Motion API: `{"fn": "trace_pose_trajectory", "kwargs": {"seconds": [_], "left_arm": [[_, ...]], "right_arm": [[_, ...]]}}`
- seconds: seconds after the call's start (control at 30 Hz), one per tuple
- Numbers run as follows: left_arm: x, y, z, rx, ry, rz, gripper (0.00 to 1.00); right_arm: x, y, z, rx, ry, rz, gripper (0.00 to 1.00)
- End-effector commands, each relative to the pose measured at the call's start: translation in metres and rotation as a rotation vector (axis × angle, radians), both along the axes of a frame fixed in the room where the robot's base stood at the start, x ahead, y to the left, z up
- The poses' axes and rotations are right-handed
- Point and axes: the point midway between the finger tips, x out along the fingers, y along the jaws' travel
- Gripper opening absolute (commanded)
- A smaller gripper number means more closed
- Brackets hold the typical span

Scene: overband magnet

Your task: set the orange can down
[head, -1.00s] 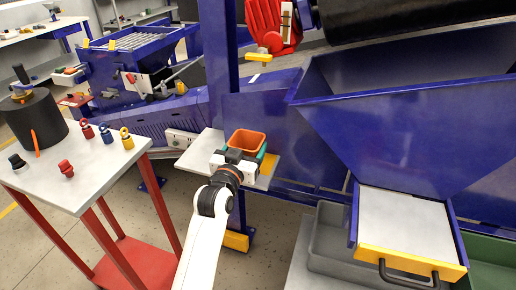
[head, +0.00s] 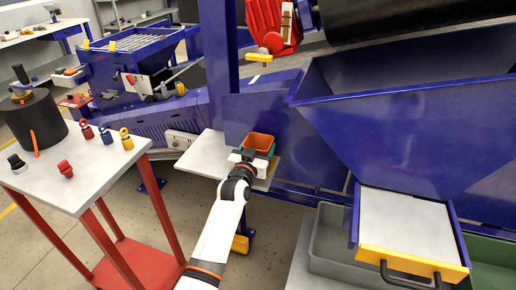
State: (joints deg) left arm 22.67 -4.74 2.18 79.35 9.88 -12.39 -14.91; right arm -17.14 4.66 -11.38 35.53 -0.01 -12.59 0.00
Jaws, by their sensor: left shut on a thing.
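The orange can (head: 260,143) looks like an open-topped, orange-brown square container. It is at the middle of the head view, over the right part of a light grey shelf (head: 203,156) on the blue machine. My left gripper (head: 254,158) is shut on the can from the near side. The gripper and a teal part around the can hide its lower part, so I cannot tell whether it touches the shelf. My right gripper is not in view.
A table (head: 90,170) with red legs stands at the left, with a black drum (head: 32,120) and several small coloured parts on it. A blue hopper (head: 400,120) and a yellow-fronted drawer (head: 410,262) are at the right. The shelf's left part is bare.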

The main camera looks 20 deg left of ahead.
Motion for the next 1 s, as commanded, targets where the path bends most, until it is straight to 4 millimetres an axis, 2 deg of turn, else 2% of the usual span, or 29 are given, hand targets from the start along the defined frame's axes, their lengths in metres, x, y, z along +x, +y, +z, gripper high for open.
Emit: {"fn": "trace_pose_trajectory", "kwargs": {"seconds": [0.37,0.4,0.5,0.53,0.87,1.0], "left_arm": [[0.001,0.0,-0.004,0.0,-0.003,0.0,0.47],[0.001,0.0,-0.004,0.0,-0.002,0.0,0.75],[0.001,0.0,-0.003,0.0,-0.002,0.0,0.92],[0.001,0.0,-0.003,0.0,-0.002,0.0,0.94],[0.001,0.0,0.002,0.0,-0.002,0.0,0.94],[-0.015,0.001,-0.001,0.0,0.0,0.0,0.94]], "right_arm": [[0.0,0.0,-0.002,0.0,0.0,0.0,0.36],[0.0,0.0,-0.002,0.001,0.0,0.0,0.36],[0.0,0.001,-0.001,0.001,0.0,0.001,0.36],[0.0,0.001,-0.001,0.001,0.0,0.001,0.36],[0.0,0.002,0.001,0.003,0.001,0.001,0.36],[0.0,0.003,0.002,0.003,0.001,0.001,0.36]]}}
